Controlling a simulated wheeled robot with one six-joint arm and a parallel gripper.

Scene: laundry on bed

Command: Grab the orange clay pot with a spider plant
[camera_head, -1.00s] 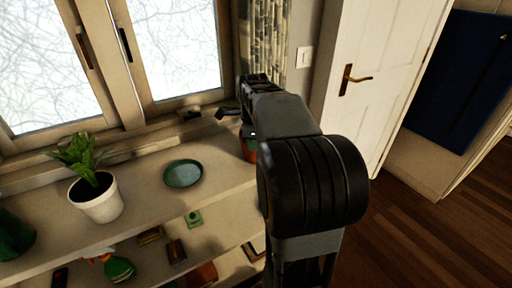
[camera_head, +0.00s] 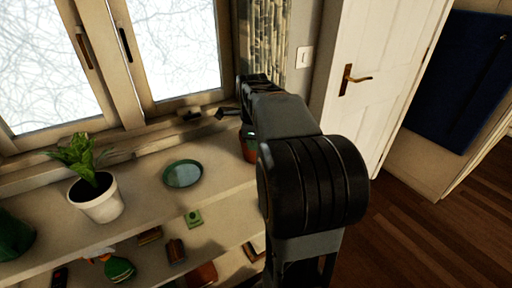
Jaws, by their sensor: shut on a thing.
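The orange clay pot (camera_head: 249,154) shows only as a small orange-brown piece at the right end of the window shelf. My arm hides most of it, and I cannot see its spider plant. My gripper (camera_head: 229,112) is beside the pot, near the window corner, with its fingers largely hidden behind my arm. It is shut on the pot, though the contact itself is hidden. I cannot tell whether the pot is lifted off the shelf.
A white pot with a leafy plant (camera_head: 97,203) and a green dish (camera_head: 183,174) stand on the shelf (camera_head: 145,190) to the left. Lower shelves hold several small items. A window is behind; a white door (camera_head: 380,60) is at right, with clear wooden floor before it.

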